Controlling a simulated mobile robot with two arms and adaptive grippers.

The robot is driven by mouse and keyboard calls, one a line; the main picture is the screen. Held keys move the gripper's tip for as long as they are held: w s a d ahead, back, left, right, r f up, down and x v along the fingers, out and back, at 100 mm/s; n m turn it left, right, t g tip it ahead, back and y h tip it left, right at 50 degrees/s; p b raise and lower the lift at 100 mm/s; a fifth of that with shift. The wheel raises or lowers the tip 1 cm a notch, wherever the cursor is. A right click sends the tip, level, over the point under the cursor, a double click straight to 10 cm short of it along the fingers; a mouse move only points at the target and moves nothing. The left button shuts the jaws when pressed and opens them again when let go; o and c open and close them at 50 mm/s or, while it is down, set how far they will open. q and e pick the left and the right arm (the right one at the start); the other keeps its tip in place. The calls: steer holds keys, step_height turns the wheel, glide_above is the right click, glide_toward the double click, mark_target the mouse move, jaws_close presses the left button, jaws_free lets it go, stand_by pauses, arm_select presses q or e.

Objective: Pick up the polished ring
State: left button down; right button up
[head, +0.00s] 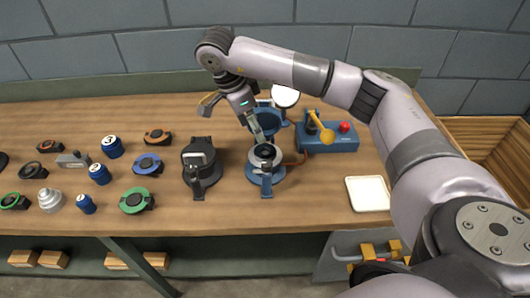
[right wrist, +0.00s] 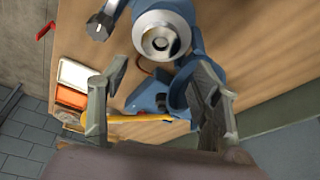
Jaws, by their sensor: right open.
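A shiny silver ring (right wrist: 160,42), which looks like the polished ring, sits in the round top of a blue fixture (right wrist: 146,8) in the right wrist view. My right gripper (head: 232,126) is above and behind the fixture in the head view, fingers apart and empty. In the right wrist view the open fingers (right wrist: 160,92) are apart, with the ring beyond them near the top edge. My left gripper is not in view.
A black fixture (head: 201,170) stands left of the blue one. A blue box (head: 340,143) with a red button and yellow lever is to the right, near a white tray (head: 368,194). Several blue cylinders and coloured round parts fill the left table.

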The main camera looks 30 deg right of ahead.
glide_toward(265, 152)
steer(key=shift+p+x, duration=0.35)
steer(key=shift+x, duration=0.8)
steer(key=p+x, duration=0.2)
steer(key=x, duration=0.3)
steer(key=shift+s+f, duration=0.1)
steer(key=shift+f, duration=0.05)
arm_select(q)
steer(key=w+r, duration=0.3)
arm_select(e)
steer(key=shift+c, duration=0.5)
steer(key=shift+c, duration=1.3)
steer(key=c, duration=0.5)
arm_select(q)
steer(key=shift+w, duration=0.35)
arm_select(e)
steer(key=shift+c, duration=0.5)
